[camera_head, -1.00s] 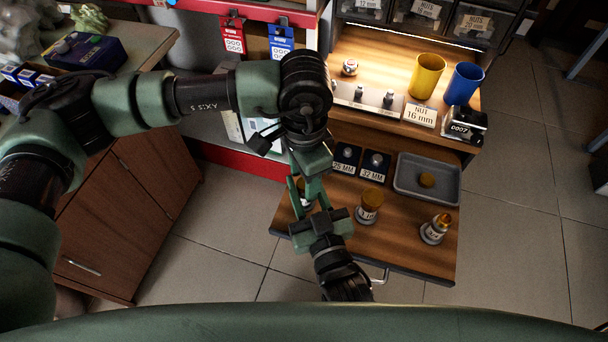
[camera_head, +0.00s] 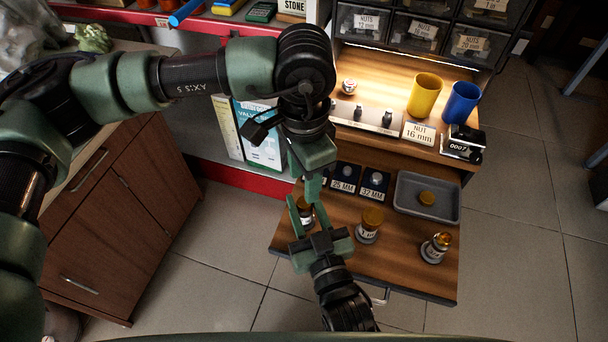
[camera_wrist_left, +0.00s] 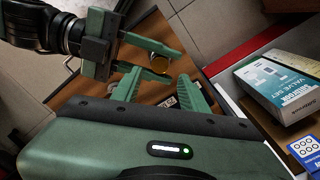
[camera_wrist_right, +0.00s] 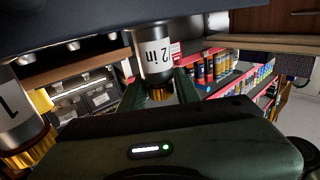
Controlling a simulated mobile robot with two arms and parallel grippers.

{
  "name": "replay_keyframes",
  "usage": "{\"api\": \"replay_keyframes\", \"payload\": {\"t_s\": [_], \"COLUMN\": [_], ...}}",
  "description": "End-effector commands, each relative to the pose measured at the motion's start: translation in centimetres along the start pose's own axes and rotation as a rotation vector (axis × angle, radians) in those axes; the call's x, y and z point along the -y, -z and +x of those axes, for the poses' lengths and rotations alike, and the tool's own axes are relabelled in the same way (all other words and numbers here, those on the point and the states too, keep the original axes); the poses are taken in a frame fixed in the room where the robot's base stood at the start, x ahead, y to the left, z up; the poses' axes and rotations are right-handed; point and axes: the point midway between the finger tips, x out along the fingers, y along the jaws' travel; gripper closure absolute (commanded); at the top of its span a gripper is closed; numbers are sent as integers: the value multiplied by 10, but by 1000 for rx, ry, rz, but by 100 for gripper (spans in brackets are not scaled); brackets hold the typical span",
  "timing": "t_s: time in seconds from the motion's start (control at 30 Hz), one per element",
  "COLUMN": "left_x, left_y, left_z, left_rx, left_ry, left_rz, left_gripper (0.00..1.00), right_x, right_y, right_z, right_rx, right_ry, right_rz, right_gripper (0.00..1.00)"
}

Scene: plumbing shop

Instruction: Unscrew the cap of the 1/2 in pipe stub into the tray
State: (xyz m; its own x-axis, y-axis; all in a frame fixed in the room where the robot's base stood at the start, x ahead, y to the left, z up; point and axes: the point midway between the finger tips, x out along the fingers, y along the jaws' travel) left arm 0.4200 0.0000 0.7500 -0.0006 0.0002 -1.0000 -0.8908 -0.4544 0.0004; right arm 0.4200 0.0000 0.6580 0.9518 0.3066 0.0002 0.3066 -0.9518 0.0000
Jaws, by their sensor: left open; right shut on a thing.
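The 1/2 in pipe stub (camera_wrist_right: 153,50), with part of its label readable, shows inverted in the right wrist view. Its brass cap (camera_wrist_right: 159,94) lies between the fingers of my right gripper (camera_wrist_right: 158,88), which is shut on it. In the head view this stub (camera_head: 306,214) stands at the left of the wooden board, partly hidden by the right gripper (camera_head: 308,222). My left gripper (camera_head: 313,188) is open and empty just above and behind it; its spread fingers show in the left wrist view (camera_wrist_left: 160,95). The grey tray (camera_head: 452,216) holds one brass cap (camera_head: 427,198).
A capped stub (camera_head: 369,226) stands mid-board, and another brass-topped stub (camera_head: 435,248) stands near the right edge. Dark size plates (camera_head: 374,184) lie behind. Yellow (camera_head: 425,95) and blue (camera_head: 461,103) cups stand on the shelf. The wooden cabinet (camera_head: 120,235) is at left.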

Motion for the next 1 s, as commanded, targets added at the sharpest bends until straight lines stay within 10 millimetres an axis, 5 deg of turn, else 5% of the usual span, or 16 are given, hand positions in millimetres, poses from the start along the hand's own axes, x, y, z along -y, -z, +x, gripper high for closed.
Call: {"api": "replay_keyframes", "payload": {"t_s": [0.4, 0.77, 0.93, 1.0], "left_x": [0, 0, 0, 0], "left_y": [0, 0, 0, 0], "left_z": [59, 65, 65, 65], "left_rx": [1, -1, 0, 0], "left_ry": [-1, 1, 1, 1], "left_rz": [-1, 0, 0, 0], "left_gripper": [56, 56, 98, 100], "right_x": [0, 0, 0, 0], "right_y": [-1, -1, -1, -1], "right_z": [0, 0, 0, 0], "right_rx": [2, 2, 2, 2], "right_ry": [0, 0, 0, 0], "right_rz": [0, 0, 0, 0], "right_gripper": [100, 100, 100, 100]}}
